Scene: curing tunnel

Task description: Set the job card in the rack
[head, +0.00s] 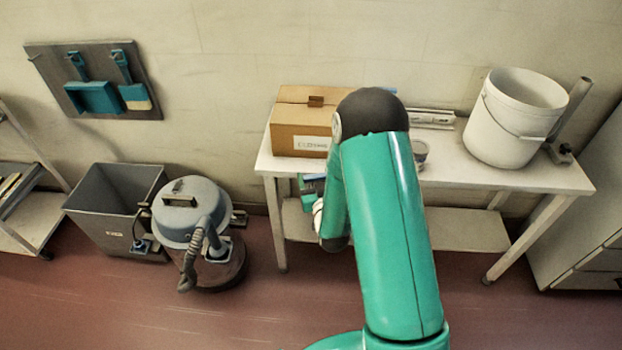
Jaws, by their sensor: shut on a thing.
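I cannot make out the job card. I cannot pick out the rack for certain. A pale, low, rail-like piece (432,118) lies at the back of the white table (460,173), partly behind my arm, and I cannot tell whether it is the rack.
A cardboard box (297,123) stands on the table's left, a white bucket (512,120) on its right. A small cup (419,153) is beside my arm. A grey bin (110,205) and a vacuum cleaner (193,225) stand left on the floor. Cabinets are at right.

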